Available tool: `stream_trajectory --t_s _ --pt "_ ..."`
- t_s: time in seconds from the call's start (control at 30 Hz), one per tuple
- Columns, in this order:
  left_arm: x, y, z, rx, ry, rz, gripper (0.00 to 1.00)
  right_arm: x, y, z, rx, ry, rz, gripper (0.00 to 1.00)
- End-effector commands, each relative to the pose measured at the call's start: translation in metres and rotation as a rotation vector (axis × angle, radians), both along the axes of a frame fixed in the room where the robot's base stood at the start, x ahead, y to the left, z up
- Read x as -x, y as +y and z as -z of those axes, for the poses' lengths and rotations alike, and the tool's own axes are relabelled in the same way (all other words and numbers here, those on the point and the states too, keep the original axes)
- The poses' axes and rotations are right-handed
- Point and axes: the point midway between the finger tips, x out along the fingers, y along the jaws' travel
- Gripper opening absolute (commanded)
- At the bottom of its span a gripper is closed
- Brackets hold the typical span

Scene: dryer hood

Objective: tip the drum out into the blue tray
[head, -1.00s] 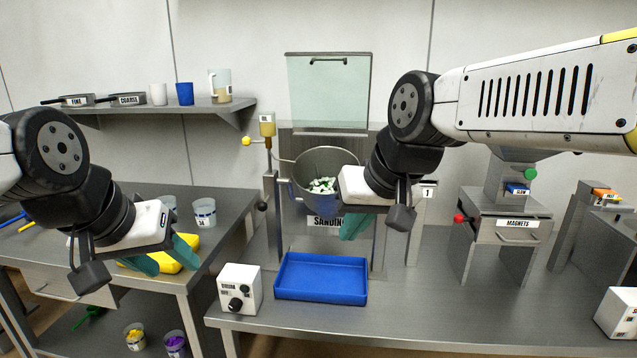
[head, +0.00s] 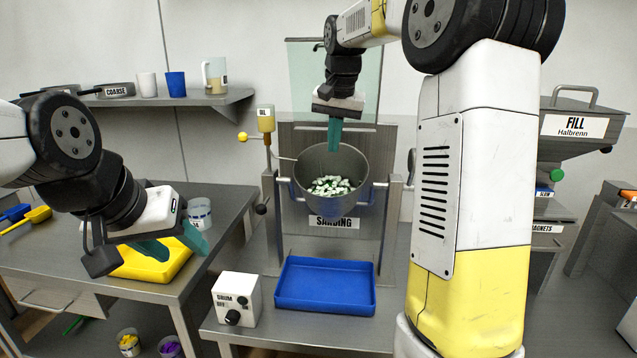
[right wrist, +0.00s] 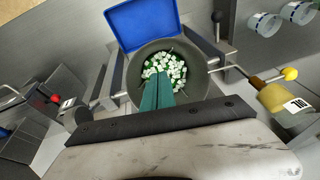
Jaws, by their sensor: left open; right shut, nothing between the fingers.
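The grey drum (head: 352,207) hangs in its stand behind the blue tray, mouth tilted up towards me. Green and white pieces (head: 332,186) lie in it; they also show in the right wrist view (right wrist: 165,70). The blue tray (head: 325,306) sits empty on the bench in front of and below the drum. My right gripper (head: 334,148) is shut and empty, pointing down at the drum's back rim; its lower tips overlap the drum mouth in view. My left gripper (head: 178,246) is open and empty over the left table, by a yellow tray (head: 150,268).
A clear hood panel (head: 300,75) stands raised behind the drum. A drum control box (head: 236,299) stands left of the blue tray. A yellow-knobbed lever and oil bottle (head: 265,119) are left of the drum. My right arm hides much of the right bench.

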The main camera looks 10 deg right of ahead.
Motion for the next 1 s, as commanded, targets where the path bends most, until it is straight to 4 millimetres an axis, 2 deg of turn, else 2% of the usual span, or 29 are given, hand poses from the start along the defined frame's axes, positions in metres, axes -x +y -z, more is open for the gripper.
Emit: stream_trajectory --t_s 0.37,0.5,0.7,1.0 --pt "0.0 0.0 0.0 0.0 0.0 0.0 0.5 -0.022 0.001 0.078 0.001 0.003 -0.001 0.0" --pt "0.0 0.0 0.0 0.0 0.0 0.0 0.5 -0.014 0.007 0.096 0.0 0.002 -0.002 0.0" --pt "0.0 0.0 0.0 0.0 0.0 0.0 0.5 -0.007 0.011 0.111 0.0 0.001 -0.001 0.0" --pt "0.0 0.0 0.0 0.0 0.0 0.0 0.5 -0.006 0.012 0.113 0.0 0.0 -0.001 0.0"
